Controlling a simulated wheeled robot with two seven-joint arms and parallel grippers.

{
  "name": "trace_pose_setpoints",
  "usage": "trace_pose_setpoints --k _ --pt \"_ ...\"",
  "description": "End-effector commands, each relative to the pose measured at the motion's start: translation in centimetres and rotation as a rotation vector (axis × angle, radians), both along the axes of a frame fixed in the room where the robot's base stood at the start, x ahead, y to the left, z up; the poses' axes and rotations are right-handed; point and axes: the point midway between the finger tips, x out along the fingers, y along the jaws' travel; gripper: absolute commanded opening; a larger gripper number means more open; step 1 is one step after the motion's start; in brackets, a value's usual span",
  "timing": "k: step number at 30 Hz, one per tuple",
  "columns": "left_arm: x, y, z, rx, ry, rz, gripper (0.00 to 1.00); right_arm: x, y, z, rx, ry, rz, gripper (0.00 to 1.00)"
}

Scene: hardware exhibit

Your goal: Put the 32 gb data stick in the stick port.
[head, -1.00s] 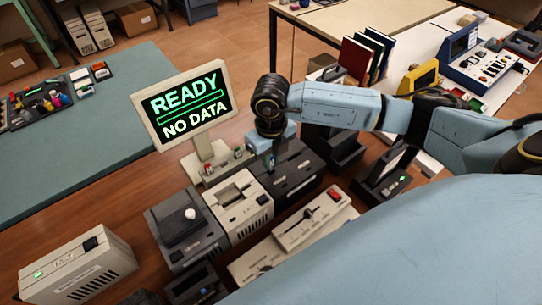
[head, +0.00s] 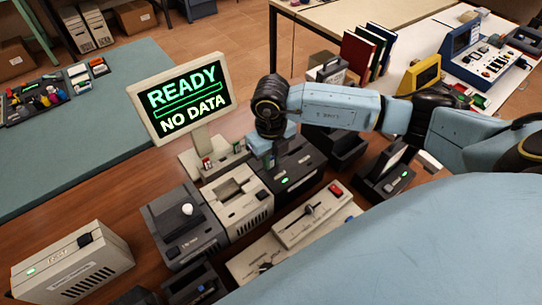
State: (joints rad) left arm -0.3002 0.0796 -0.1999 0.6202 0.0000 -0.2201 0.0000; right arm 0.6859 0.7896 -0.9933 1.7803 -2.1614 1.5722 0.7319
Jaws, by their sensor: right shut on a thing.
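My right gripper (head: 268,158) points down at the back left edge of a dark grey drive unit (head: 298,188), near the cream stand under the screen. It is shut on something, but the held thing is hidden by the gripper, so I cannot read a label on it. Small sticks with coloured ends stand in the cream stand (head: 188,160), one with a red end (head: 207,163). I cannot tell which is marked 32 gb, nor clearly make out the stick port. The screen (head: 188,97) reads "READY" and "NO DATA". My left gripper is not in view.
A cream unit (head: 229,203) and a grey unit with a white knob (head: 181,228) stand left of the dark unit. A cream slider panel (head: 310,215) lies in front. A beige box (head: 73,265) stands at front left. The teal mat (head: 95,155) has free room.

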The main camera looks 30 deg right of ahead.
Motion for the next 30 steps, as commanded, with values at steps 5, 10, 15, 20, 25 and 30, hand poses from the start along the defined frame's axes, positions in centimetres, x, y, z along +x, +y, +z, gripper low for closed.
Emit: trace_pose_setpoints --k 5,10,15,20,25,30 --pt "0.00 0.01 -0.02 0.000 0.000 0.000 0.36 0.01 0.01 -0.04 0.000 0.000 0.000 0.00" --pt "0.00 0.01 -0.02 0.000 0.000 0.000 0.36 0.01 0.00 -0.02 0.000 0.000 0.000 0.00" --pt "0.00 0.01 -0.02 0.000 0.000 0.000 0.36 0.01 0.01 -0.01 0.000 0.000 0.000 0.32" --pt "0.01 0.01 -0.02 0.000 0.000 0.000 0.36 0.01 0.00 -0.01 0.000 0.000 0.000 0.42" --pt "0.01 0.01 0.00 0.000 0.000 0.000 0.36 0.01 0.00 0.01 0.000 0.000 0.000 0.42" --pt "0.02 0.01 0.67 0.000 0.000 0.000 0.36 0.03 -0.01 0.88 0.000 0.000 0.000 0.42"
